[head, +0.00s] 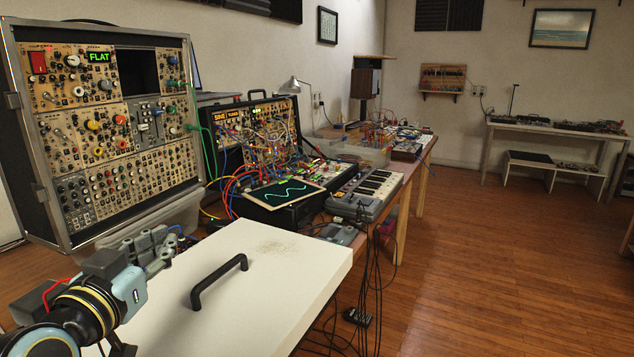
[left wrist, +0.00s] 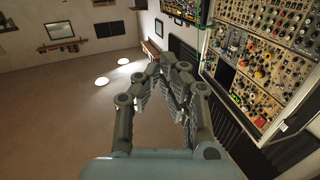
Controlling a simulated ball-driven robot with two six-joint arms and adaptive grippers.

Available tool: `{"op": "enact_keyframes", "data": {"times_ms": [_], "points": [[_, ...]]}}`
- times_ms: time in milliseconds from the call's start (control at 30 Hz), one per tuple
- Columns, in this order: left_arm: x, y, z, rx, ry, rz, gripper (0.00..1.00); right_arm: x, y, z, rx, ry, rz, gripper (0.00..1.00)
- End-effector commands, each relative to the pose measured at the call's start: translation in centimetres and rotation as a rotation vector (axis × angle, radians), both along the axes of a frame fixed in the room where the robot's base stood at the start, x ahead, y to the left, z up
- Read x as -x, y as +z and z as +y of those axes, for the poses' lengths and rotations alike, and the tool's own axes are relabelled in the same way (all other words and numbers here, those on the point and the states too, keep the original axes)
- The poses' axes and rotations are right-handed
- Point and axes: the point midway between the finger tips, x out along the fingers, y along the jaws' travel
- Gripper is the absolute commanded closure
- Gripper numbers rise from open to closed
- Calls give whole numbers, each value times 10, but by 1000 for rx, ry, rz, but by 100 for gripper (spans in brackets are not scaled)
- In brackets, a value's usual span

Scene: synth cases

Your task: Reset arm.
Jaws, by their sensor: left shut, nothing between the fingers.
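My left gripper (head: 160,248) is at the lower left of the head view, over the left side of a white lid or board. It also shows in the left wrist view (left wrist: 170,62), where its fingers come together at the tips with nothing between them. The white board (head: 262,262) carries a black bar handle (head: 219,282), which lies to the right of the gripper and apart from it. My right gripper shows in neither view.
A tall modular synth case (head: 103,140) with a FLAT display stands behind the gripper. A second patched case (head: 256,130), a wave screen (head: 285,193) and a keyboard (head: 366,190) stand farther back on a table. Black cables hang beside the board. The wooden floor at right is clear.

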Motion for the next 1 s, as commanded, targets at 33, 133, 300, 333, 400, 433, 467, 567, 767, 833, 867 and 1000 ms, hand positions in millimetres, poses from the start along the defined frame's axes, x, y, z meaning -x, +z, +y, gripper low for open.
{"op": "enact_keyframes", "data": {"times_ms": [33, 133, 300, 333, 400, 433, 467, 567, 767, 833, 867, 1000], "points": [[23, -20, -8, -22, -44, 120, 100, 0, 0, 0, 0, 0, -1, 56], [73, -59, -14, -62, -93, 380, 100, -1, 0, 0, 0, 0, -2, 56], [148, -96, -4, -102, -74, 704, 100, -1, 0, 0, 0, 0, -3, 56], [158, -99, -1, -107, -65, 748, 100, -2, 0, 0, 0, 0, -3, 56], [183, -106, 5, -118, -40, 841, 100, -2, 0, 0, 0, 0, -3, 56], [194, -108, 8, -121, -29, 880, 100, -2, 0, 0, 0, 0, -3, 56], [203, -109, 11, -126, -17, 913, 100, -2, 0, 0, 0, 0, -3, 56], [235, -113, 20, -133, 28, 1023, 100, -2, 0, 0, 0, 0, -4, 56], [292, -111, 38, -148, 127, 1209, 100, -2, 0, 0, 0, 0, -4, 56], [297, -122, 42, -148, 146, 1241, 100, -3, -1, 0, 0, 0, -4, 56], [295, -132, 42, -148, 146, 1243, 100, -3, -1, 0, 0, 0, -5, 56], [288, -171, 45, -146, 147, 1256, 100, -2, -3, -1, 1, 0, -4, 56]]}}
